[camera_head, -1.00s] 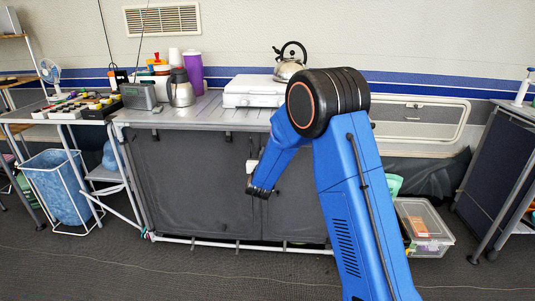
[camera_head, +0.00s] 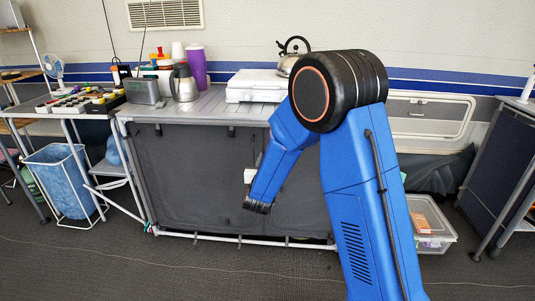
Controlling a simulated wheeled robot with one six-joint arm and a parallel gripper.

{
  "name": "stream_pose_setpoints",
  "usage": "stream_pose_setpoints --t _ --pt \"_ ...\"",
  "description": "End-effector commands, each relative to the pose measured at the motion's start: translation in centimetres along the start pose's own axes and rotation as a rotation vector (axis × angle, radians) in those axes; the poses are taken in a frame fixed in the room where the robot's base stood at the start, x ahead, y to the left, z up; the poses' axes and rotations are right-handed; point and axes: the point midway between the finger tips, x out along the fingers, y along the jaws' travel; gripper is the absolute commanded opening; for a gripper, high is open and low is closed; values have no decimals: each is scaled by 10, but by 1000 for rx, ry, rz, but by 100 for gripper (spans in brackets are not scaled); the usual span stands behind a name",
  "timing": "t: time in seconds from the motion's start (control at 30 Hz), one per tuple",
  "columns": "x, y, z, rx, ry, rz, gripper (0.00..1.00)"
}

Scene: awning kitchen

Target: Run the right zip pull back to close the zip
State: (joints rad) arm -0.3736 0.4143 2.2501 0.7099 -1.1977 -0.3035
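The dark grey fabric front (camera_head: 195,180) of the cupboard unit stands below the grey counter. A thin vertical seam line shows near its middle, above my wrist; I cannot make out a zip pull for certain. My gripper (camera_head: 257,206) is the dark end of my blue arm, pointing down in front of the lower middle of the fabric. Its fingers are too small and dark to tell open from shut, or touching from apart. A small pale block (camera_head: 250,175) shows at the left side of my wrist. My arm hides the right part of the fabric front.
A kettle (camera_head: 293,62), a white flat case (camera_head: 257,86), a purple cylinder (camera_head: 196,68) and a radio (camera_head: 141,91) stand on the counter. A blue laundry basket (camera_head: 60,182) is at left, a clear storage box (camera_head: 432,225) at right. The floor in front is clear.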

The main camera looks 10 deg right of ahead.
Motion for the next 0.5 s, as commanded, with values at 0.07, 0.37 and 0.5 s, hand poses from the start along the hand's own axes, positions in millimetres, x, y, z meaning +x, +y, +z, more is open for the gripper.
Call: stream_pose_setpoints --t 0.07,0.37,0.5 --pt "-17 -2 0 -1 -1 -4 27" --pt "-63 -2 0 -1 -1 -3 27" --pt "-72 -1 0 -1 0 -2 27"
